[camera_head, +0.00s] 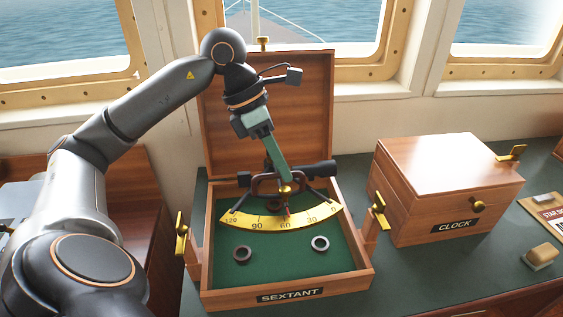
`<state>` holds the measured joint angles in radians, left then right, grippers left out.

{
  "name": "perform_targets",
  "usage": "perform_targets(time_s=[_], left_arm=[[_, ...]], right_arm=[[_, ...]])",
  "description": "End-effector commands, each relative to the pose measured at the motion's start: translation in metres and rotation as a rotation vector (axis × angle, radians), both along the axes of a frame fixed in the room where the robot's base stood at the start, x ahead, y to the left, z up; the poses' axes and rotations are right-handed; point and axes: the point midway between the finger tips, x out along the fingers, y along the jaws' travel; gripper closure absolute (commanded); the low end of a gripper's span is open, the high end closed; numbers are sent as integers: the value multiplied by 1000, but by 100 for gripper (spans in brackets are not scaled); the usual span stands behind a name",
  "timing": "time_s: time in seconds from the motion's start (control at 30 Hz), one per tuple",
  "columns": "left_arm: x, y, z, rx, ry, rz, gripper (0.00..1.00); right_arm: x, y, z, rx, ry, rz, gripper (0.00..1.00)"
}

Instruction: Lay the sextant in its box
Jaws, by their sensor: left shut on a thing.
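The sextant (287,221) has a yellow graduated arc, a dark frame and a black telescope. My left gripper (284,184) is shut on the sextant near its top, reaching down from above. The sextant's box (362,285) is wooden with a green lining, labelled SEXTANT, its lid (318,105) standing open at the back. In the picture the sextant is over the box's inside; whether it touches the lining I cannot tell. My right gripper is not in view.
A closed wooden box labelled CLOCK (412,219) stands to the right, with brass latches. A small block (542,254) and a card (550,214) lie at the far right. Windows stand behind the counter (420,270). The strip of counter in front of the clock box is clear.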

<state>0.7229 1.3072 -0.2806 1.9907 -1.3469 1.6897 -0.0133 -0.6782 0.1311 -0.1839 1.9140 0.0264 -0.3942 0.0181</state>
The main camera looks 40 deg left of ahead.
Motion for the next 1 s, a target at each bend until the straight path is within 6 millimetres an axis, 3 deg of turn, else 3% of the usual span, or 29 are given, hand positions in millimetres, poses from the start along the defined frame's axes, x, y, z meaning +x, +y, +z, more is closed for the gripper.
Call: perform_targets(time_s=[0.6, 1.0], left_arm=[[1, 0, -55, -3, -7, 1, 100], [1, 0, -62, -2, -7, 0, 100]], right_arm=[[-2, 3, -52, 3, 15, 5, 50], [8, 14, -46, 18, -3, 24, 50]])
